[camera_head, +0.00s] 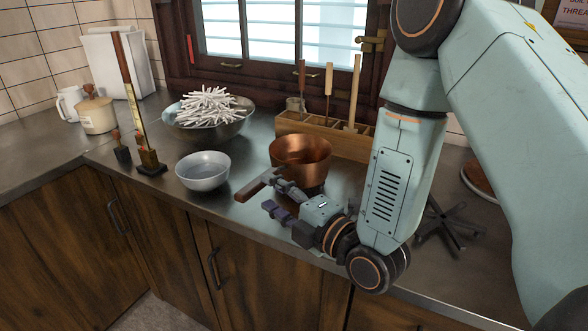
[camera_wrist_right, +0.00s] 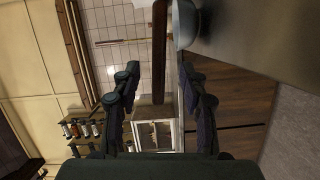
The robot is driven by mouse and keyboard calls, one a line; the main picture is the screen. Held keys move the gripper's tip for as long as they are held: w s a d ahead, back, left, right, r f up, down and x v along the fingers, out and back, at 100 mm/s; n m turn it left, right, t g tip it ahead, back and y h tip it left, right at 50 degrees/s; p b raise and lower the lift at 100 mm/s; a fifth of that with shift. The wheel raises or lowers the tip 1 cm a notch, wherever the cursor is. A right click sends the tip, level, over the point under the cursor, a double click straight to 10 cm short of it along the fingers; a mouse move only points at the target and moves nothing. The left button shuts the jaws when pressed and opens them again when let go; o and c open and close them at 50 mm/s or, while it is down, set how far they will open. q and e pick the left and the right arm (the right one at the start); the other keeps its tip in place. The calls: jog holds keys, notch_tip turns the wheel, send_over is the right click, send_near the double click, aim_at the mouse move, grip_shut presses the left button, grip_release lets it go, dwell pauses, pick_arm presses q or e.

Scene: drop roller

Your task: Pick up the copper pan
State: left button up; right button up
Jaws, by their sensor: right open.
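The copper pan (camera_head: 301,160) stands on the counter below the window, its dark brown handle (camera_head: 258,184) reaching out left toward the front edge. My right gripper (camera_head: 273,198) is open in front of the pan, beside the handle. In the right wrist view, the handle (camera_wrist_right: 159,45) appears as a brown bar between the two spread fingers (camera_wrist_right: 160,75); I cannot tell whether either finger touches it. The fingers partly hide the handle's join to the pan in the head view. My left gripper is not in view.
A pale bowl (camera_head: 203,172) stands left of the pan. A metal bowl of white sticks (camera_head: 210,112) is behind it. A wooden utensil box (camera_head: 325,138) stands behind the pan. A dark stand with a tall wooden piece (camera_head: 150,162) is further left.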

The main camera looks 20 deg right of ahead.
aim_at(261, 188)
jog(key=shift+w+a, duration=0.4)
jog(key=shift+w, duration=0.85)
jog(key=x, duration=0.3)
jog(key=shift+w+a, duration=0.2)
jog(key=shift+a, duration=0.25)
jog(key=shift+d, duration=0.4)
jog(key=shift+c, duration=0.4)
jog(key=shift+a, duration=0.25)
jog(key=c, duration=0.4)
jog(key=shift+c, duration=1)
jog(key=shift+d, duration=0.2)
grip_shut()
jog(key=shift+a, duration=0.15)
